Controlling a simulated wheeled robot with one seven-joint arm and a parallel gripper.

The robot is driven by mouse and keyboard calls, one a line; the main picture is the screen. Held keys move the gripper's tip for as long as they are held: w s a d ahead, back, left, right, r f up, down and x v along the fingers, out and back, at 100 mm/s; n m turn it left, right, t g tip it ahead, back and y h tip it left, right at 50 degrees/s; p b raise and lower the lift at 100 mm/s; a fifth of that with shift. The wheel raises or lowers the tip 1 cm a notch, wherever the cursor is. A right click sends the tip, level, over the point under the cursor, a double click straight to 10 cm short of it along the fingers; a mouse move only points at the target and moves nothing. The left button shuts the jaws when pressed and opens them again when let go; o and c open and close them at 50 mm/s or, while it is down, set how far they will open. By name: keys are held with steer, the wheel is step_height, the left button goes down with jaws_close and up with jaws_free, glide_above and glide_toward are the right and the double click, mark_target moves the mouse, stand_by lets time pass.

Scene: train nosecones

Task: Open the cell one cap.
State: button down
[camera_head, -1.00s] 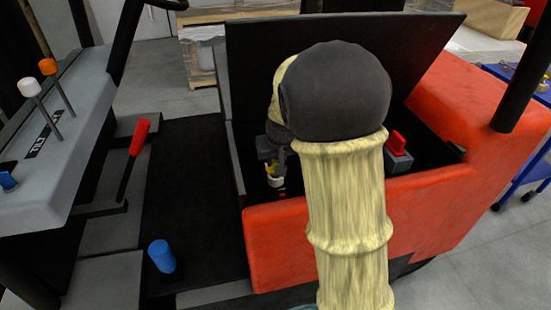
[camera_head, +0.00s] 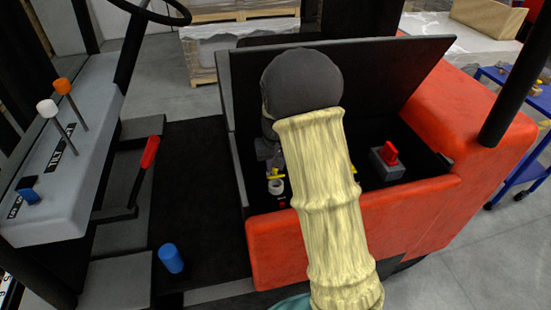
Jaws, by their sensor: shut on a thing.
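The battery compartment (camera_head: 246,180) of the red truck is open, with its dark lid raised. Inside, at its left, stands a white filler neck (camera_head: 276,188) with a yellow cap (camera_head: 276,174) at its top. My gripper (camera_head: 273,166) reaches down to this cap from above and appears shut on it; the fingertips are small and partly hidden by my arm. I cannot read which cell this is, nor tell whether the cap sits on the neck or is lifted. Another yellow part (camera_head: 356,170) shows just right of my forearm. My arm hides the middle of the compartment.
A grey block with a red switch (camera_head: 390,153) sits at the compartment's right. The raised lid (camera_head: 395,85) stands close behind my wrist. The red front wall (camera_head: 410,222) is under my forearm. At left are a red-handled lever (camera_head: 150,152) and a blue knob (camera_head: 171,258).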

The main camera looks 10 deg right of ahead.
mark_target(276, 176)
steer(key=shift+w, duration=0.1)
stand_by(0.3)
steer(key=c, duration=1.3)
jaws_free()
steer(key=shift+o, duration=0.2)
step_height(276, 176, up, 17)
steer(key=s+p, duration=0.1)
steer(key=s, duration=0.1)
steer(key=shift+r, duration=0.2)
